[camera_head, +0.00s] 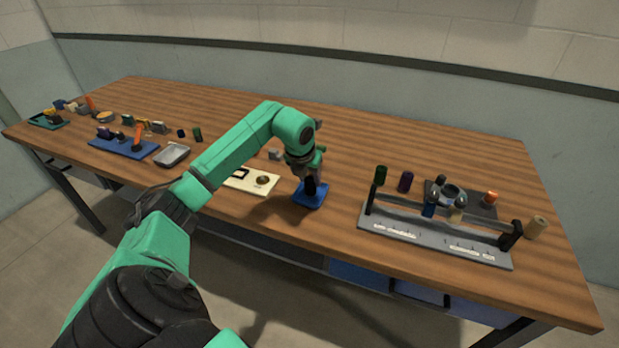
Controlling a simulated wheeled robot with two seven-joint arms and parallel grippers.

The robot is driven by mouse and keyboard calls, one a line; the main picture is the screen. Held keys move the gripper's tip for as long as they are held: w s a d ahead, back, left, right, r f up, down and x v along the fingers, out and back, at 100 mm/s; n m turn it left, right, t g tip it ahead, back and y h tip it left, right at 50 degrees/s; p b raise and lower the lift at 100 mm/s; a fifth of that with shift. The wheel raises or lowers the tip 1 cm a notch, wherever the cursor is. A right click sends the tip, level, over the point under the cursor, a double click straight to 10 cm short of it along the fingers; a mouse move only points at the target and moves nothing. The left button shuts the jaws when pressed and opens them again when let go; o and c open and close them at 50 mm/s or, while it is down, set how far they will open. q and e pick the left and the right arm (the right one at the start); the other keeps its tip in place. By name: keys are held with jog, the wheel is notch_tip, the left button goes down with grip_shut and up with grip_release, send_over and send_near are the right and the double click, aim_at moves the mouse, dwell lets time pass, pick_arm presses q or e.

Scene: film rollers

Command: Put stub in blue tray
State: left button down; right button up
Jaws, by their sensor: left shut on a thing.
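My left arm reaches in from the left. Its gripper (314,180) points down over a small blue tray (307,199) near the table's front edge. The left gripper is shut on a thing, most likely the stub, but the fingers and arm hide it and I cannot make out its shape. I cannot tell whether the held thing touches the tray. The tray's front and side rims show around the gripper. My right gripper is not in view.
A grey rack (430,240) with a raised bar stands to the right, with several coloured rollers around it. A cream board (258,186) lies just left of the tray. A metal dish (172,154) and a larger blue tray (124,148) lie further left. The table's back middle is clear.

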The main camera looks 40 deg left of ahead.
pick_arm(q)
jog(key=c, duration=0.8)
grip_release()
jog(key=shift+f, duration=0.1)
jog(key=o, duration=0.4)
jog(key=shift+c, duration=0.2)
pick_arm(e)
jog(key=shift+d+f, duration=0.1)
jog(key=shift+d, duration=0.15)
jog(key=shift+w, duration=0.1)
pick_arm(q)
jog(key=shift+r, duration=0.3)
jog(key=v, duration=1.1)
jog(key=shift+r, duration=0.35)
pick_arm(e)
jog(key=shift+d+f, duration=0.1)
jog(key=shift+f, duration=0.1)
pick_arm(q)
jog(key=shift+s+d, duration=0.15)
